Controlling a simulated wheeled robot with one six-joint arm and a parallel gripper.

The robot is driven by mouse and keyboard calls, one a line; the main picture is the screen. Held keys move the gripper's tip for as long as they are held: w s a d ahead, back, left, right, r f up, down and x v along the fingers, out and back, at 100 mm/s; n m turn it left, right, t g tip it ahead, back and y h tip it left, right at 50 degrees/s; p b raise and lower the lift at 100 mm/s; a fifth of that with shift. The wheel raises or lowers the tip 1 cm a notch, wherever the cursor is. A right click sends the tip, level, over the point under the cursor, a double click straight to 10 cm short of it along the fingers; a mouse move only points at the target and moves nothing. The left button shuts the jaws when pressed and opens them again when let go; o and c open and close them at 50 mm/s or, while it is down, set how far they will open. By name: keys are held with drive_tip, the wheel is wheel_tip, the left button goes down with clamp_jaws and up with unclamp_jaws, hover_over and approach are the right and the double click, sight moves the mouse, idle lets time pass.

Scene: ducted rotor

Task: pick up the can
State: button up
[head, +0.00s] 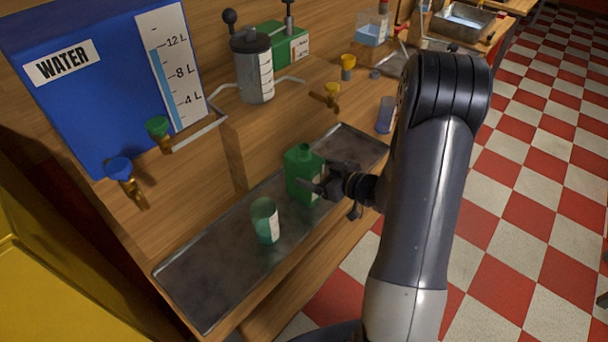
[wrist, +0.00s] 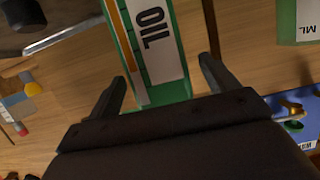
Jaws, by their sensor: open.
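The green can (head: 303,172) stands upright on the metal tray, with a short neck on top. In the wrist view the can (wrist: 157,45) shows a white label reading OIL and lies between the two fingers in the picture. My gripper (head: 322,186) is at the can's right side in the head view, with a finger overlapping the can's front. In the wrist view my gripper (wrist: 164,72) is open, with a gap on each side of the can. I cannot tell whether it touches the can.
A green beaker (head: 264,220) stands left of the can; it also shows in the wrist view (wrist: 298,20). The metal tray (head: 205,275) is bare at its left end. A blue water tank (head: 95,95), taps (head: 325,97) and a metal canister (head: 253,70) stand behind.

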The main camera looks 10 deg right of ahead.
drive_tip(key=x, duration=0.3)
drive_tip(key=shift+w, duration=0.15)
drive_tip(key=c, duration=1.5)
drive_tip(key=shift+c, duration=0.4)
drive_tip(key=shift+r, duration=0.15)
